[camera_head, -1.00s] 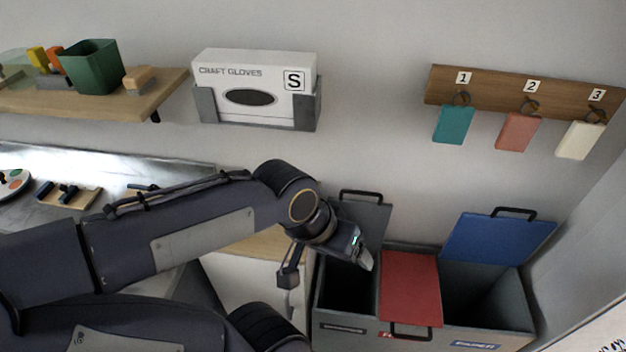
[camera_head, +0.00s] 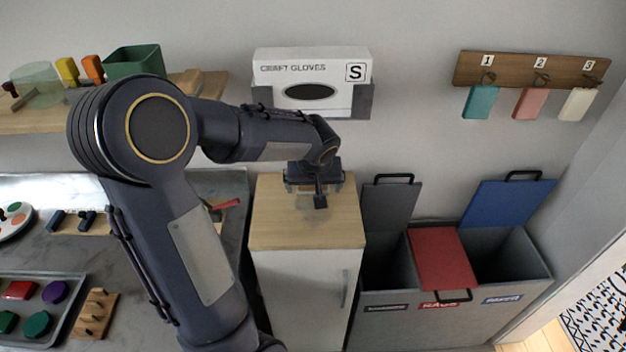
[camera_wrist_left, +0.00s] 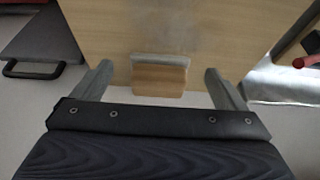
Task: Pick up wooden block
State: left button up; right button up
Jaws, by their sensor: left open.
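A small wooden block with a grey strip along one edge (camera_wrist_left: 160,80) shows in the left wrist view, at the edge of a pale wooden cabinet top (camera_wrist_left: 110,30). My left gripper (camera_wrist_left: 165,85) is open, with one finger on each side of the block and a gap on both sides. In the head view my left gripper (camera_head: 316,195) is over the cabinet top (camera_head: 275,225), near the wall. I cannot make out the block under it there. How far the fingertips are above the block is unclear. My right gripper is not in view.
Bins with a raised grey lid (camera_head: 390,205), a closed red lid (camera_head: 442,260) and a raised blue lid (camera_head: 508,200) stand right of the cabinet. A glove box (camera_head: 312,72) hangs above. A metal bench with a tray (camera_head: 75,300) is at left.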

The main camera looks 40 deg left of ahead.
pick_arm(q)
jog(key=shift+w+a, duration=0.4)
jog(key=shift+a, duration=0.05)
jog(key=shift+w+a+r+p, duration=0.1)
jog(key=shift+w+a+p, duration=0.65)
jog(key=shift+w+a, duration=0.3)
jog(key=shift+d+x, duration=0.1)
jog(key=shift+x, duration=0.7)
jog(key=shift+d+x, duration=0.15)
jog(key=shift+x, duration=0.6)
jog(key=shift+c, duration=0.3)
jog(key=c, duration=0.8)
jog(key=shift+c, duration=0.2)
